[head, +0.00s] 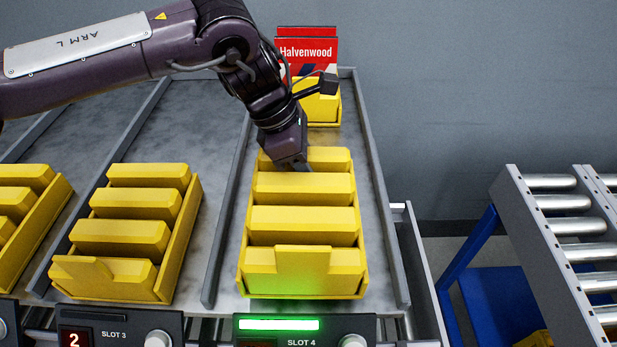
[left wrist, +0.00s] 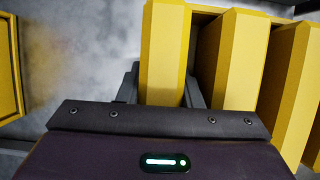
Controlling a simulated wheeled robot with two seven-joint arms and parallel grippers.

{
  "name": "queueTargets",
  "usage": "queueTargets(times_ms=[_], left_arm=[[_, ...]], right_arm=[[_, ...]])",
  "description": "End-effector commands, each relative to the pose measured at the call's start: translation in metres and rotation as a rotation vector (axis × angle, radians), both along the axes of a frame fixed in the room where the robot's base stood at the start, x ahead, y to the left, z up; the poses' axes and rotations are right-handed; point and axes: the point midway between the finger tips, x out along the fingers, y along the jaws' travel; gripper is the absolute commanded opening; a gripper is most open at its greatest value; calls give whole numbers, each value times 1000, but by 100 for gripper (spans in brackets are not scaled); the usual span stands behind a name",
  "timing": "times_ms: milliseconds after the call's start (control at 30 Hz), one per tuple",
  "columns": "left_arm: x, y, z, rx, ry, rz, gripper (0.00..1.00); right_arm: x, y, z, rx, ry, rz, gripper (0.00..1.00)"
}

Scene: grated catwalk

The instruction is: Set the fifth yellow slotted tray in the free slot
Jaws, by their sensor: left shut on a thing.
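A yellow slotted tray (head: 303,220) with raised yellow cross bars lies in the lane behind the SLOT 4 panel, near its front end. My left gripper (head: 295,163) comes down over the tray's rear end, shut on its rearmost bar. In the left wrist view, that bar (left wrist: 163,50) stands between the two grey fingers of the gripper (left wrist: 163,92). The fingertips are partly hidden by the bar and the gripper body. A similar yellow slotted tray (head: 130,238) sits in the SLOT 3 lane. Part of another (head: 20,215) shows at the far left. My right gripper is not in view.
Grey rails (head: 375,190) border the lane. A red Halvenwood sign (head: 305,52) and a yellow bin (head: 322,108) stand behind the tray. The SLOT 4 panel (head: 300,330) glows green. A roller conveyor (head: 575,225) on a blue frame stands at right, across a gap.

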Motion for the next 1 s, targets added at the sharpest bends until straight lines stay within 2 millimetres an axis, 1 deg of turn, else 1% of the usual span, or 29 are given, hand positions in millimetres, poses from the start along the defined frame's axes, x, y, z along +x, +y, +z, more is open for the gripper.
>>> queueTargets(times_ms=[200, 300, 433, 467, 600, 867, 1000], left_arm=[[-1, 0, -31, 0, 2, 0, 0], [0, 0, -35, -2, 0, -1, 0], [0, 0, -36, 0, 0, 0, 0], [-1, 0, -36, 1, 1, 0, 36], [-1, 0, -36, 1, 1, 0, 54], [0, 1, -34, 0, 0, 0, 54], [1, 6, -23, 0, -2, 1, 54]], right_arm=[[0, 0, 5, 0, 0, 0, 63], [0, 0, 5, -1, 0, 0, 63], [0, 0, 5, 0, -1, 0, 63], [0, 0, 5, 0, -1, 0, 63], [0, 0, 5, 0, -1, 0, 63], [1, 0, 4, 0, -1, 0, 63], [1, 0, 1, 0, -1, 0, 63]])
